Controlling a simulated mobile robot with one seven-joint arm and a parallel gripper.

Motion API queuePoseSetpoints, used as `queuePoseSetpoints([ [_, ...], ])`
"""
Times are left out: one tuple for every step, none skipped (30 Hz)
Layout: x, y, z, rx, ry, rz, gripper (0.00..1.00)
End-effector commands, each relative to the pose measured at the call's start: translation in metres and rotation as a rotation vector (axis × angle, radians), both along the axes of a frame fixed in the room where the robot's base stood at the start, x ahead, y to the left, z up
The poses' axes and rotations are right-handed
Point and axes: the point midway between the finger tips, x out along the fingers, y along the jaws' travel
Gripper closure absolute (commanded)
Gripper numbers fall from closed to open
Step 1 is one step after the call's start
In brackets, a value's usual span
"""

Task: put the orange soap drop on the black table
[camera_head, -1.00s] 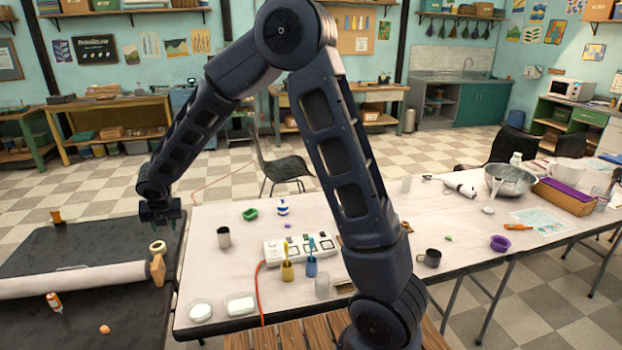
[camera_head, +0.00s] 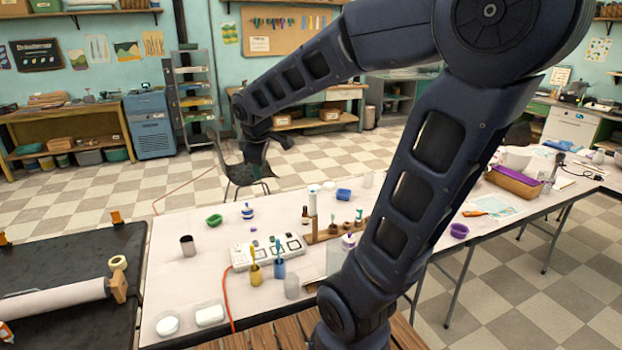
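The black table (camera_head: 75,252) is at the left, cut off by the left edge of the picture. The orange soap drop is not visible in the current view; the near left part of the black table is out of frame. My gripper (camera_head: 256,158) is small and dark at the far end of my arm, in front of the dark chair and beyond the white table in the picture. It is off to the right of the black table. Its fingers are too unclear to show whether they are open or hold anything.
A pale roll (camera_head: 55,299) with a wooden end lies across the black table. My arm hides part of the white table.

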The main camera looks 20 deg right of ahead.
Motion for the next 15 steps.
queuePoseSetpoints([
  [-0.013,-0.016,0.004,0.044,-0.009,-0.097,0.62],
  [-0.021,-0.024,0.006,0.070,-0.013,-0.153,0.62],
  [-0.031,-0.033,0.008,0.106,-0.015,-0.229,0.62],
  [-0.039,-0.040,0.008,0.134,-0.017,-0.285,0.62],
  [-0.047,-0.047,0.009,0.163,-0.020,-0.342,0.62],
  [-0.058,-0.055,0.010,0.200,-0.023,-0.416,0.62],
  [-0.066,-0.061,0.010,0.229,-0.026,-0.473,0.62],
  [-0.074,-0.066,0.011,0.256,-0.028,-0.525,0.62],
  [-0.084,-0.072,0.010,0.293,-0.029,-0.595,0.62],
  [-0.092,-0.077,0.010,0.320,-0.032,-0.645,0.62],
  [-0.098,-0.080,0.010,0.347,-0.033,-0.691,0.62],
  [-0.107,-0.084,0.009,0.378,-0.035,-0.747,0.62],
  [-0.113,-0.087,0.009,0.400,-0.034,-0.786,0.62],
  [-0.118,-0.089,0.008,0.420,-0.035,-0.821,0.62],
  [-0.124,-0.091,0.008,0.444,-0.037,-0.862,0.62],
])
